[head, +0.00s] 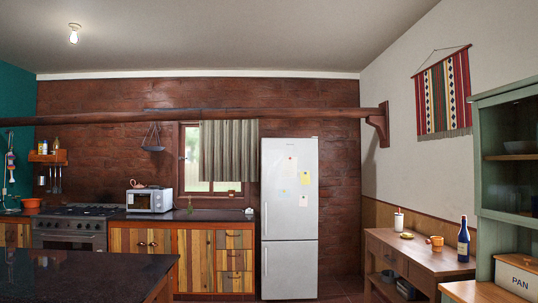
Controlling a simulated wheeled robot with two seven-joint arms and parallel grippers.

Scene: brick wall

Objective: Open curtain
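A grey-green pleated curtain (229,150) hangs at the window (192,158) in the brick wall. It covers the right and larger part of the window. A narrow strip of glass and wooden frame on the left is uncovered, and some light shows below the curtain's hem. Neither of my grippers is in the head view.
A dark counter (186,214) with wooden cabinets runs below the window, with a microwave (149,200) on it. A white fridge (290,218) stands right of the window. A dark island (80,278) fills the front left; a wooden side table (405,247) stands at right.

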